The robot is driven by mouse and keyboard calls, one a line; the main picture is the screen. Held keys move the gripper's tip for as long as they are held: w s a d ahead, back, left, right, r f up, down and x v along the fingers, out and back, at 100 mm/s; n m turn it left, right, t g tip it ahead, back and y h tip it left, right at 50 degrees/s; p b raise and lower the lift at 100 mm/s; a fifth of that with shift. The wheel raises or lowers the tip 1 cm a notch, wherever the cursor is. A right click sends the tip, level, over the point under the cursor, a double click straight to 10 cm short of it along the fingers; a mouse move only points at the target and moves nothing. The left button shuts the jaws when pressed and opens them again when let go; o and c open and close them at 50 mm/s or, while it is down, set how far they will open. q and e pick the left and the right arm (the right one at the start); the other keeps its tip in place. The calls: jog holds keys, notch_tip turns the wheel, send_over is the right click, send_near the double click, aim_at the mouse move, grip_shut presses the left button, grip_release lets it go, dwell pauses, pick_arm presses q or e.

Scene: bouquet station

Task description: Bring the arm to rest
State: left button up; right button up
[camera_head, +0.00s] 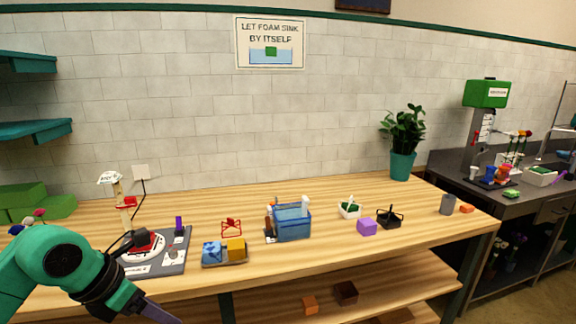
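My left arm (60,262) comes in from the lower left, green with a black wrist. Its gripper (158,312) is at the bottom edge, in front of the table's near edge, and is partly cut off. One dark, pointed finger shape shows, so I cannot tell whether it is open or shut. I see nothing held in it. My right arm and gripper are not in view.
A potted plant (402,150) stands at the back right.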

pick_arm(q)
jog(key=w+d+f+n+t+h, duration=0.4)
jog(key=w+f+n+t+h, duration=0.15)
jog(key=w+n+h, duration=0.45)
jog(key=s+a+f+n+t+y, duration=0.1)
jog(key=a+f+n+y, duration=0.3)
jog(key=f+n, duration=0.45)
jog(key=s+a+f+n+t+y, duration=0.1)
jog(key=a+f+n+y, duration=0.3)
jog(key=f, duration=0.7)
jog(key=s+a+f+n+t+y, duration=0.1)
jog(key=a+f+n+y, duration=0.25)
jog(key=f+n, duration=0.55)
jog(key=s+f+n+g+y, duration=0.2)
jog(key=s+f+n+g, duration=0.15)
jog(key=s+f, duration=0.8)
jog(key=s+d+f+n+g, duration=0.2)
jog(key=s+f+g, duration=0.2)
jog(key=s, duration=0.9)
jog(key=s+d+f+n+g, duration=0.2)
jog(key=s+d+f+g, duration=0.1)
jog(key=s+f, duration=0.7)
jog(key=s+g, duration=0.1)
jog(key=s, duration=0.2)
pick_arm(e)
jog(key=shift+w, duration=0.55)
